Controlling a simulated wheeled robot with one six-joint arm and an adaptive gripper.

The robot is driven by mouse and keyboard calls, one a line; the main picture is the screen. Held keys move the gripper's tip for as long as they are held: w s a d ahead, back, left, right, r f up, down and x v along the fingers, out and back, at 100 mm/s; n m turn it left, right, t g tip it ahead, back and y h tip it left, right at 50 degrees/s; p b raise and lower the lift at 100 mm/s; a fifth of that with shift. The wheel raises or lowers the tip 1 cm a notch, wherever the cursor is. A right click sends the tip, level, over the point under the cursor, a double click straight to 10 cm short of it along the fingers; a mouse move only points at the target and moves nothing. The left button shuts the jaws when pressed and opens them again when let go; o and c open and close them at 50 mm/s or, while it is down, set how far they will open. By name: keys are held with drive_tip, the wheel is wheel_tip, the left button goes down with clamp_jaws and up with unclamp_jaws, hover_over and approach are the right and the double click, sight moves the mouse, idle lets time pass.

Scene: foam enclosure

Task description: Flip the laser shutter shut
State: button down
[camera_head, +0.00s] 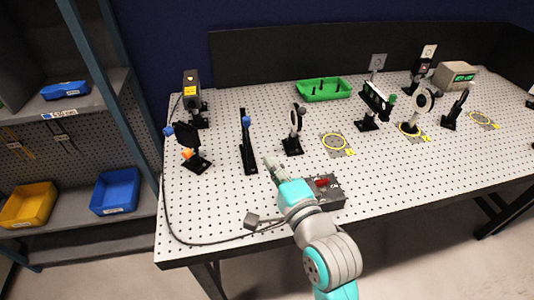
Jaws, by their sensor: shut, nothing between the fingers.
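The laser (192,88) is a dark box with a yellow label at the back left of the perforated table. In front of it stands a black plate on a post (187,134), with a blue knob at its left and an orange knob low down; it looks like the shutter, but I cannot tell whether it is open or shut. My gripper (270,162) is shut and empty. It is over the table, to the right of the plate and between a tall dark blue-tipped mount (247,140) and a round-optic mount (296,130).
A dark box with a red switch (322,184) lies beside my arm. A small grey block (251,220) with a cable is near the front edge. A green tray (323,89) and several optic mounts stand farther back and right. Shelves with bins (115,191) are left.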

sight(249, 118)
drive_tip(key=x, duration=1.2)
drive_tip(key=shift+w, duration=0.15)
drive_tip(key=shift+w+d+x, duration=0.1)
drive_tip(key=shift+d+x, duration=0.1)
drive_tip(key=shift+x, duration=1.05)
drive_tip(key=shift+w+d+x, duration=0.1)
drive_tip(key=shift+d+x, duration=0.1)
drive_tip(key=shift+x, duration=1)
